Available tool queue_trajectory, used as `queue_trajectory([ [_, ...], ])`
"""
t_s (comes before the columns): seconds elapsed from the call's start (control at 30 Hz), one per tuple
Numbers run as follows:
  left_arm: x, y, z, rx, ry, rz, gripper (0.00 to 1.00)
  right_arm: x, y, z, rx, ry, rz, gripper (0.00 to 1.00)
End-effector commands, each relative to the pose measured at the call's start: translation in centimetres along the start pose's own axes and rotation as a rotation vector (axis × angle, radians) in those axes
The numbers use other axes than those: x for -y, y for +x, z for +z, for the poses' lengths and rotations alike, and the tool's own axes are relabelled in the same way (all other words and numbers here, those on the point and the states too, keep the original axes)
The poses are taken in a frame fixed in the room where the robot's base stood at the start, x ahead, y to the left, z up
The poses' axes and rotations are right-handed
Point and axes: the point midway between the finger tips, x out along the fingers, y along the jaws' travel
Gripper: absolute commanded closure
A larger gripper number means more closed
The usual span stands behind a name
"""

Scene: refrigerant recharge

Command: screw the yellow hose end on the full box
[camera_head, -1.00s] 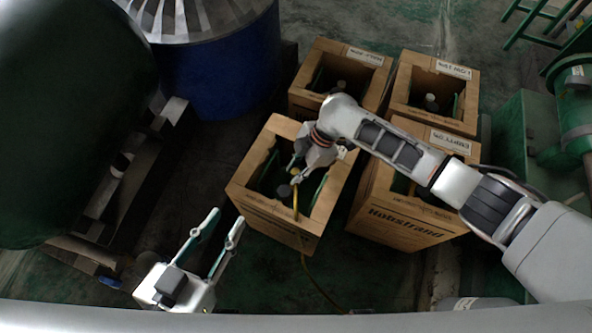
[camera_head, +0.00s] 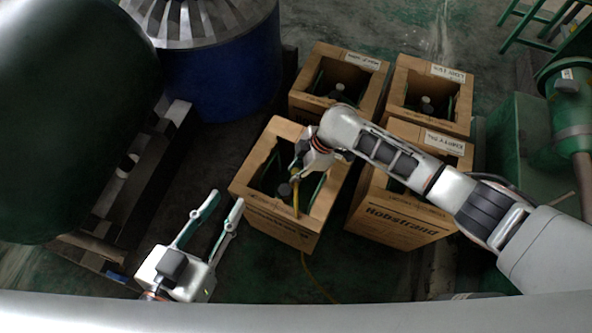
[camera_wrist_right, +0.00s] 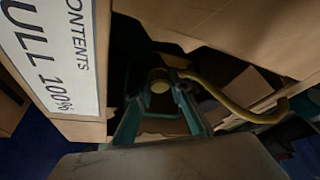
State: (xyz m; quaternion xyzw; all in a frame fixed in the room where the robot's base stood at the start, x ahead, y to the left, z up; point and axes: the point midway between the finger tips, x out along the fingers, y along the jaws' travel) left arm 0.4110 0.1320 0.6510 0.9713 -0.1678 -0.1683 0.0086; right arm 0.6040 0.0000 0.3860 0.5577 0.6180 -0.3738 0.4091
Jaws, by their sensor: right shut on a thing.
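The full box (camera_head: 267,222) is an open cardboard box at the front left of a group of boxes. Its "FULL 100%" label (camera_wrist_right: 55,55) shows in the right wrist view. A dark bottle with a valve (camera_head: 284,190) stands inside it, partly hidden. My right gripper (camera_head: 294,173) reaches down into the box opening, shut on the yellow hose end (camera_wrist_right: 159,83) near the bottle top. The yellow hose (camera_head: 296,203) runs over the box's front edge to the floor. Whether the hose end touches the valve is unclear. My left gripper (camera_head: 227,198) is open and empty, left of the box.
Three more open boxes stand close by: one behind (camera_head: 300,97), one at back right (camera_head: 442,117), one at right (camera_head: 400,222). A blue drum (camera_head: 225,75) and a dark green tank (camera_head: 75,120) stand left. Green machinery (camera_head: 522,150) is at right.

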Motion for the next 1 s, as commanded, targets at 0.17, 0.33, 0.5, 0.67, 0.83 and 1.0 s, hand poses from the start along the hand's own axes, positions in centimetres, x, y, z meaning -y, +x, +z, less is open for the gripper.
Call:
queue_trajectory([
  [0.17,0.0,0.0,0.0,0.0,0.0,0.0,0.73,0.0,0.0,0.1,0.0,0.003,0.001,1.0],
  [0.33,0.0,0.0,-0.1,-0.001,0.0,0.0,0.73,0.0,0.0,0.1,0.001,0.004,0.002,1.0],
  [0.5,0.0,0.0,-0.8,-0.013,0.005,-0.001,0.73,0.0,-0.1,0.0,0.001,0.03,0.014,1.0],
  [0.67,0.1,-0.1,-1.5,-0.026,0.009,-0.001,0.73,-0.1,-0.1,0.0,0.001,0.064,0.029,1.0],
  [0.83,0.1,-0.1,-2.3,-0.038,0.013,-0.002,0.73,0.0,-0.1,0.0,0.001,0.1,0.043,1.0],
  [1.0,0.1,-0.1,-3.1,-0.051,0.018,-0.002,0.73,0.0,-0.1,0.0,0.0,0.136,0.059,1.0],
])
